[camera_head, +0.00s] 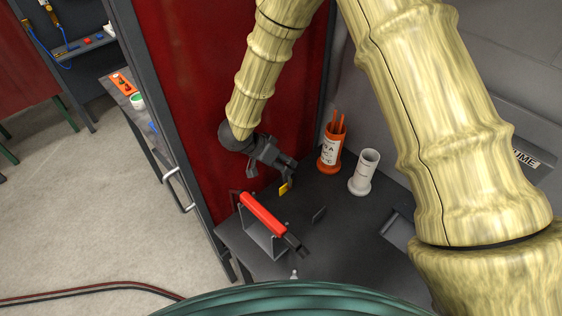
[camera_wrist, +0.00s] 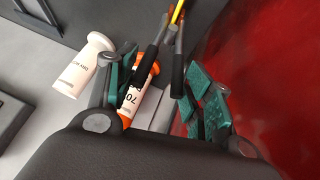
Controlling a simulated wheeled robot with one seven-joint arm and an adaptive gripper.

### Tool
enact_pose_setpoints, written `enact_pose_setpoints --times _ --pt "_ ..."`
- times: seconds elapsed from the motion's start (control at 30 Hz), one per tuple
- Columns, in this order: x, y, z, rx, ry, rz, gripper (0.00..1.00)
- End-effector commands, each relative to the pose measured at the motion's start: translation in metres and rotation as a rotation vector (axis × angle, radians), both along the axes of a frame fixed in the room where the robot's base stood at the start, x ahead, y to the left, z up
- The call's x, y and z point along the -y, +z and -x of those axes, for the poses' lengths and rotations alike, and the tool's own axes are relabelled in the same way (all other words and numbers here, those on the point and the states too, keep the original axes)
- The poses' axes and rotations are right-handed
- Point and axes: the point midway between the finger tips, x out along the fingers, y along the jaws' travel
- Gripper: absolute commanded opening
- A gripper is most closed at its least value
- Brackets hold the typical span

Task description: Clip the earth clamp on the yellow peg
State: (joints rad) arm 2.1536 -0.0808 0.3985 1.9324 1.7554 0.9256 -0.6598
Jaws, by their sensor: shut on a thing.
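My gripper (camera_head: 274,168) is low over the dark bench beside the red curtain in the head view. In the wrist view its green-padded fingers stand on either side of the black-sleeved handles of the earth clamp (camera_wrist: 177,72) and are shut on them. The clamp's grey arms run away toward the top edge. A yellow strip (camera_wrist: 179,12) shows there between the grey arms. In the head view a small yellow piece (camera_head: 284,188) shows just below the fingers; I cannot tell whether it is the peg or part of the clamp. The clamp's jaw tips are not clearly visible.
An orange holder with orange rods (camera_head: 329,153) and a pale grey holder (camera_head: 364,172) stand right of my gripper. A red-handled tool (camera_head: 262,213) rests on a wire stand in front. The red curtain (camera_head: 220,70) is close at left.

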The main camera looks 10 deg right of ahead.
Motion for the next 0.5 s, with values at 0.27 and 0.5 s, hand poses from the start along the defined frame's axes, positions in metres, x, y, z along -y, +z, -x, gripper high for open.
enact_pose_setpoints --times 0.27,0.5 --pt "0.0002 0.0003 -0.0001 0.000 0.000 0.000 0.53" --pt "-0.0002 0.0003 -0.0002 0.000 0.000 0.000 0.77"
